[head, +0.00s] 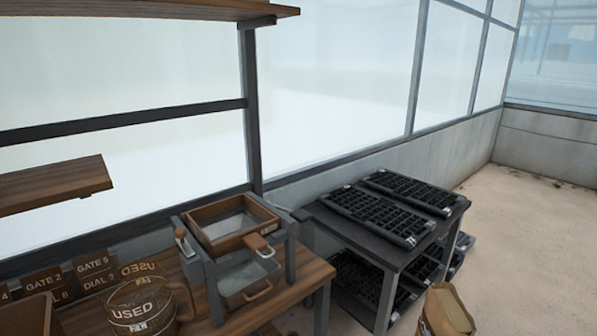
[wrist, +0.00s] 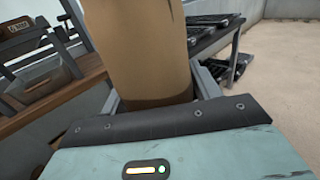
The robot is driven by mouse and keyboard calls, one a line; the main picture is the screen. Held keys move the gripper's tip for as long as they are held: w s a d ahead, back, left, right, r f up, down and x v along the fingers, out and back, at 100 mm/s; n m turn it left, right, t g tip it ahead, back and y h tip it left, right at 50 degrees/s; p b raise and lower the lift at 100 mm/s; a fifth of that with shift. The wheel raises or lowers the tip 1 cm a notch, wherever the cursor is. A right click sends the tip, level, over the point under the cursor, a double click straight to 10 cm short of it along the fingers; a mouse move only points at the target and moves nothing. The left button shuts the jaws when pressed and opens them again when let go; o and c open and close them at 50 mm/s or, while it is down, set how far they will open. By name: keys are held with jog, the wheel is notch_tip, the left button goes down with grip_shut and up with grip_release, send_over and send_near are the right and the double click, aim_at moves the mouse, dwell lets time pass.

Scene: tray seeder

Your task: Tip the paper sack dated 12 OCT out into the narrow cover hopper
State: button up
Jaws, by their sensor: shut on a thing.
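A brown paper sack (head: 447,312) shows at the bottom right of the head view, cut off by the frame edge. Its top looks open, with tan material inside. In the wrist view the sack (wrist: 140,45) stands large between the jaws. My gripper (wrist: 157,92) is shut on it; the gripper is out of the head view. No date is readable on the sack. I cannot pick out the narrow cover hopper for certain in either view.
A metal stand holding a wooden-framed box (head: 207,240) is on the wooden bench (head: 310,275). A mug-like container marked USED (head: 140,318) and gate cards (head: 95,270) are left. A dark table (head: 392,262) bears seed trays (head: 375,215). Shelves hang upper left. Floor at right is clear.

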aim_at(454, 325)
jog(key=shift+r+p, duration=1.4)
jog(key=shift+r, duration=1.4)
notch_tip(454, 325, down, 6)
jog(key=b, duration=0.3)
